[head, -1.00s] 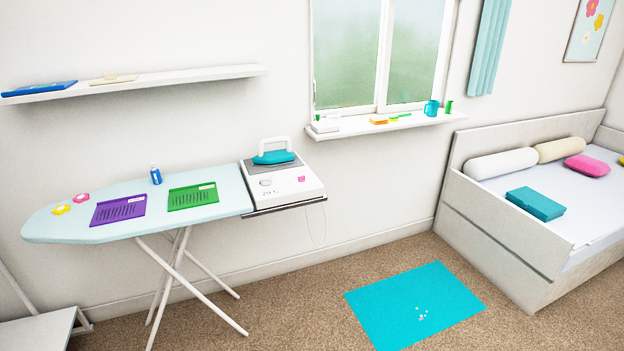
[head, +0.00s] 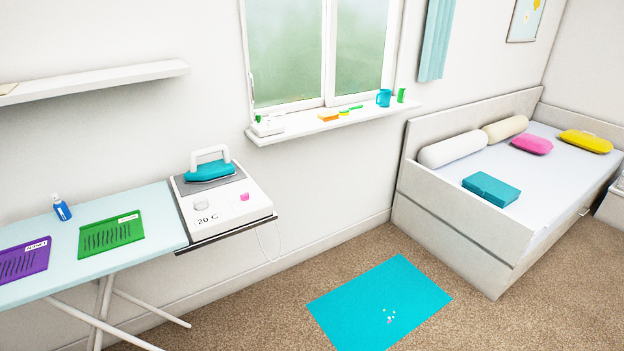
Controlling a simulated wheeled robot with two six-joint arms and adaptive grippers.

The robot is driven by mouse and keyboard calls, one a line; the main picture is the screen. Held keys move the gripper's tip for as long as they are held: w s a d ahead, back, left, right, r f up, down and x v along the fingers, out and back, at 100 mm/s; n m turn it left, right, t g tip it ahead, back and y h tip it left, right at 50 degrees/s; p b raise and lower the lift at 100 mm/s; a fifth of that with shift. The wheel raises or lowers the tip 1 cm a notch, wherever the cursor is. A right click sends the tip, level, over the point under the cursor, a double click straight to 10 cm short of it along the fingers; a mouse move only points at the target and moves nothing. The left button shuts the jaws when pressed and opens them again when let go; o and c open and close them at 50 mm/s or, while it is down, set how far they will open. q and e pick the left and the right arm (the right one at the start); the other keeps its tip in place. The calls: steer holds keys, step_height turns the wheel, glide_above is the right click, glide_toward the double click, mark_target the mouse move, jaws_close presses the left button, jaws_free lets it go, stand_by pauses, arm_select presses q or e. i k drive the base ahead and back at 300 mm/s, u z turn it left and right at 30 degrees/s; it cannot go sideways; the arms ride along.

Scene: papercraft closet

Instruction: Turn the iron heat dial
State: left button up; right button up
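The iron (head: 211,171), teal with a white handle, rests on the grey plate of a white iron station (head: 240,213) at the right end of the ironing board. A round whitish dial (head: 201,204) sits on the station's front left, above the printed text "20 C". A small pink piece (head: 244,197) is to the right of the dial. Neither of my grippers is in the head view.
The pale ironing board (head: 160,215) holds a green tray (head: 111,234), a purple tray (head: 22,261) and a blue bottle (head: 62,208). A teal mat (head: 375,300) with small bits lies on the carpet. A bed (head: 470,215) stands at the right.

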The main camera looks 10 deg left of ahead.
mark_target(244, 196)
steer(key=z, duration=0.55)
steer(key=i, duration=2.05)
steer(key=u, duration=1.25)
steer(key=i, duration=0.65)
steer(key=u, duration=0.75)
